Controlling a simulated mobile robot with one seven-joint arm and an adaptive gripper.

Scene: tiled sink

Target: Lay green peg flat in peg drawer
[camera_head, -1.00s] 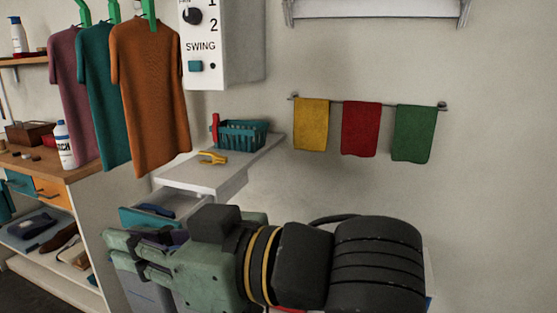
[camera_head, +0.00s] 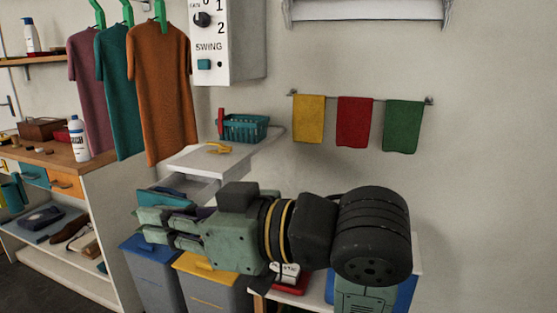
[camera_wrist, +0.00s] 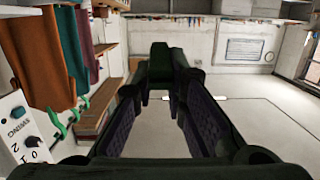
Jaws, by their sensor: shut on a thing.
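My gripper (camera_head: 143,225) reaches left across the lower middle of the head view. In the wrist view its two purple-padded fingers (camera_wrist: 160,95) close on a dark green piece with two short prongs, which looks like the green peg (camera_wrist: 165,62). In the head view I cannot make the peg out from the green fingers. An open drawer with a teal front (camera_head: 160,197) under the white counter (camera_head: 208,160) looks like the peg drawer. It is just behind and above the fingers, partly hidden by them, and its inside is mostly hidden.
A yellow peg (camera_head: 218,148) lies on the counter beside a teal basket (camera_head: 243,128) with a red peg (camera_head: 221,122) at its left end. A blue-lidded bin (camera_head: 150,262) and a yellow-lidded bin (camera_head: 208,272) stand below the gripper. A wooden shelf unit (camera_head: 85,170) is left.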

